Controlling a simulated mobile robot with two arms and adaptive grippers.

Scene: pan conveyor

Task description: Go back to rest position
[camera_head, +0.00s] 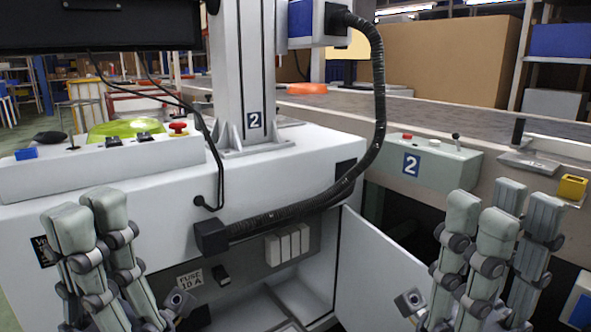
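My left gripper (88,220) is at the lower left, in front of the white machine (300,160). Its jointed grey fingers point up and stand extended, with nothing between them; its lower part is cut off by the picture's bottom edge. My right gripper (503,208) is at the lower right, in front of the conveyor side. Its several fingers also point up, extended and apart, and it is empty. Both grippers appear open and touch nothing that I can see.
The machine's cabinet door (375,275) stands open between my grippers, near fuses (290,243). A black hose (376,110) loops down the machine. A control box (425,165) marked 2 and a yellow block (573,187) sit at right. The conveyor (440,115) runs behind, beside a large brown box (440,60).

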